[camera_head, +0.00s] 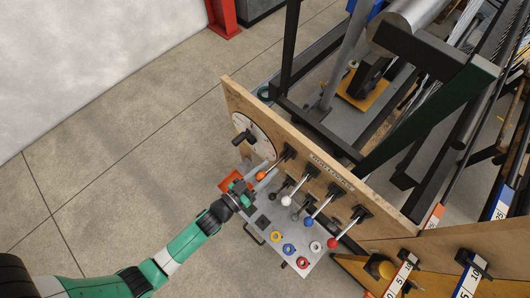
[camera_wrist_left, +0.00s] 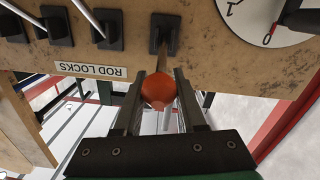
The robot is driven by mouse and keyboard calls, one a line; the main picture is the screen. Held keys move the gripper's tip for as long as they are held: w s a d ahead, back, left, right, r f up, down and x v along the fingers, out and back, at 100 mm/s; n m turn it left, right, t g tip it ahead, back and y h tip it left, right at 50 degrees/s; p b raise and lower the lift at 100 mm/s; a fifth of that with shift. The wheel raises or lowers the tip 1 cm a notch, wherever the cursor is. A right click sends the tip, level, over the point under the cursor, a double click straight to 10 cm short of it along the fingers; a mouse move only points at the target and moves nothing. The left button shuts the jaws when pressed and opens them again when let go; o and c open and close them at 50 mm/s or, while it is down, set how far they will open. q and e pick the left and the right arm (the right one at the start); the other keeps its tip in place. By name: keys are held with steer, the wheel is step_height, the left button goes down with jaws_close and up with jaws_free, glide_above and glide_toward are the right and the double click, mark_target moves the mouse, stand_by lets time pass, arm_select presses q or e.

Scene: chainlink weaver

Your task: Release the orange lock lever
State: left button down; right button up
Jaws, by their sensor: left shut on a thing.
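The orange lock lever ends in an orange ball knob (camera_head: 261,175). It sticks out from a black bracket at the left end of the lever row on the wooden panel (camera_head: 240,99). The knob also shows in the left wrist view (camera_wrist_left: 158,92), between the two dark fingers, with its rod running to the bracket. My left gripper (camera_head: 255,182) is shut on the orange knob, in front of the panel. The fingers partly hide the knob in the head view. My right gripper is not in view.
White (camera_head: 286,201), blue (camera_head: 308,221) and red (camera_head: 333,243) levers stand right of the orange one. A dial with a black handle (camera_head: 243,136) is on the left. A grey button panel (camera_head: 272,223) lies below. Open floor extends left.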

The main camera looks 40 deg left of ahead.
arm_select(q)
steer(key=shift+w+r, duration=0.1)
stand_by(0.6)
steer(key=c, duration=0.9)
jaws_free()
steer(key=o, duration=0.4)
steer(key=shift+w+d, duration=0.1)
steer(key=shift+w, duration=0.1)
steer(key=shift+c, duration=0.2)
steer(key=shift+s, duration=0.1)
steer(key=s+a+p, duration=0.1)
steer(key=s, duration=1)
steer(key=shift+s, duration=0.25)
steer(key=shift+a+r, duration=0.1)
